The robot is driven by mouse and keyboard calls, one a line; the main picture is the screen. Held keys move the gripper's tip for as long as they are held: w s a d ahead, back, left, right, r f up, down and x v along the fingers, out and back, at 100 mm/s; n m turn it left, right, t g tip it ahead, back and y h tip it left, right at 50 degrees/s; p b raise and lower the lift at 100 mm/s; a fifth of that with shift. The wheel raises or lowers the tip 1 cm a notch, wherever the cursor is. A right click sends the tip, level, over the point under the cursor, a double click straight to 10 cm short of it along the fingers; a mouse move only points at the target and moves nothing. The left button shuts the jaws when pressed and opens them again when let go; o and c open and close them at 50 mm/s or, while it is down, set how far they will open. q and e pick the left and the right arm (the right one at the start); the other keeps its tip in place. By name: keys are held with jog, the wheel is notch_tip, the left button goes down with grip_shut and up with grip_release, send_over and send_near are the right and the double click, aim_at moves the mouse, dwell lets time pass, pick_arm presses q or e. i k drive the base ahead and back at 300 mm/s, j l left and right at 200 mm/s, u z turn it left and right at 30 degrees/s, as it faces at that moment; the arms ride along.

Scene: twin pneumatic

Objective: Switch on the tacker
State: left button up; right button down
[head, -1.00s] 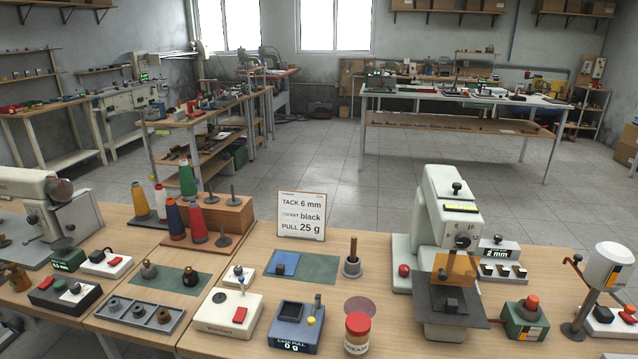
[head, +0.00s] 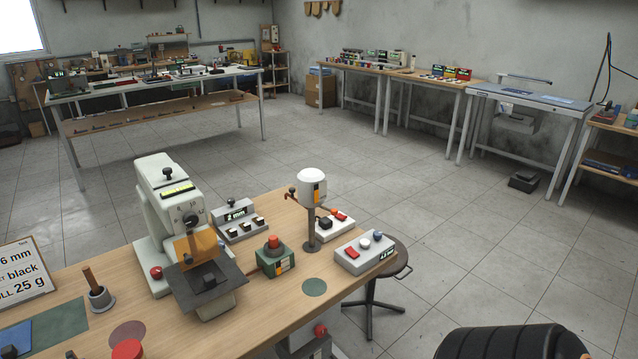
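The machine that looks like the tacker (head: 168,205) is a cream-white, sewing-machine-like body on the workbench, left of centre in the head view. It has a black knob on top, a yellow strip and a dark dial on its head, and an orange guard (head: 196,247) over a dark plate (head: 206,283). A red knob (head: 156,272) sits low on its left side. I cannot tell which control is its switch or whether it is on. A grey box (head: 240,222) with a small "mm" display and several dark keys stands to its right. Neither gripper is in view.
A green box with a red button (head: 274,256), a white-headed stand (head: 312,200) and a grey control box (head: 364,253) stand right of the machine. The instruction card (head: 22,271) and a pot (head: 100,298) are left. A stool (head: 382,283) stands by the bench's right end.

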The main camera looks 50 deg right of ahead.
aim_at(350, 250)
jog(key=z, duration=2)
